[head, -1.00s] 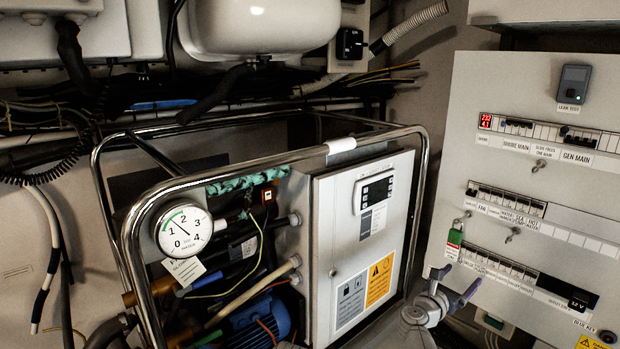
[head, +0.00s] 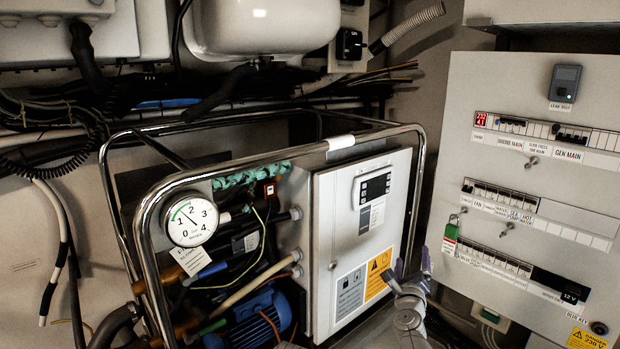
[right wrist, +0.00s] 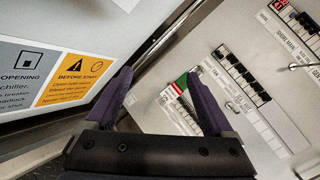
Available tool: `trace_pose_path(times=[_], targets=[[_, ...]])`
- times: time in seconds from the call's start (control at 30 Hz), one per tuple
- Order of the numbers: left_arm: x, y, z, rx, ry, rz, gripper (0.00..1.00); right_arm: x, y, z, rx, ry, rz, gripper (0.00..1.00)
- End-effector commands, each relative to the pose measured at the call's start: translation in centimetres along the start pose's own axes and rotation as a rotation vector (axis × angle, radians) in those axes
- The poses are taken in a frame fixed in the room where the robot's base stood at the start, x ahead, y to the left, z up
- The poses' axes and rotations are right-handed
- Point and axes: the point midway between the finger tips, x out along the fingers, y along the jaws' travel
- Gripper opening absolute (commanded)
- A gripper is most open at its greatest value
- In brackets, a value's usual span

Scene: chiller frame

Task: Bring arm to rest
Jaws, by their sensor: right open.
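My right gripper (head: 411,263) is at the lower middle right of the head view, in front of the gap between the chiller cabinet (head: 340,225) and the breaker panel (head: 520,275). Its two purple-grey fingers stand apart and point up. In the right wrist view the open fingers (right wrist: 158,76) have nothing between them. The cabinet door with its orange warning label (right wrist: 72,82) lies to their left. The breaker panel (right wrist: 240,105) lies to their right. My left gripper is not in view.
A chrome tube frame (head: 225,165) surrounds the chiller. A round gauge (head: 191,221) and a blue motor (head: 255,318) sit at its left part. A green tag (head: 450,233) hangs on the breaker panel. A white tank (head: 262,25) and cables are above.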

Motion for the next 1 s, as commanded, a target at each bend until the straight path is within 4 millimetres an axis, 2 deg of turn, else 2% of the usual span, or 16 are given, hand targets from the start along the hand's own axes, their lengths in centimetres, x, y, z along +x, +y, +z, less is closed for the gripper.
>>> trace_pose_path(times=[0.13, 0.27, 0.3, 0.4, 0.5, 0.63, 0.8, 0.97, 1.0], targets=[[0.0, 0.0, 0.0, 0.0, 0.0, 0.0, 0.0, -1.6, 5.8, 2.4, -0.358, -0.143, 0.233, 0.87], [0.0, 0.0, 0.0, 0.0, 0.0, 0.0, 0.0, -4.9, 12.1, 2.6, -0.757, -0.304, 0.489, 0.87], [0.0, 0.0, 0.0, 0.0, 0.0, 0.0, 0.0, -6.2, 13.8, 2.0, -0.878, -0.355, 0.57, 0.87], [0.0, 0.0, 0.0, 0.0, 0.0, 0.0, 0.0, -9.9, 17.4, -0.2, -1.169, -0.483, 0.776, 0.87], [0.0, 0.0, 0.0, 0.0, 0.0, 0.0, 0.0, -13.9, 19.5, -3.5, -1.431, -0.611, 0.989, 0.87], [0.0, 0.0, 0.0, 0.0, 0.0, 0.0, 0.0, -18.6, 20.0, -7.6, -1.679, -0.754, 1.244, 0.87], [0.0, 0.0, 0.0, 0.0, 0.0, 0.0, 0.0, -23.2, 18.5, -11.8, -1.871, -0.903, 1.532, 0.87], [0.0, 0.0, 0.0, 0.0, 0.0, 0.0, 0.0, -26.9, 16.1, -14.7, -1.968, -1.021, 1.788, 0.87], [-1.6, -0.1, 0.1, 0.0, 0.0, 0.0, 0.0, -27.0, 15.3, -13.2, -1.975, -1.037, 1.794, 0.87]])
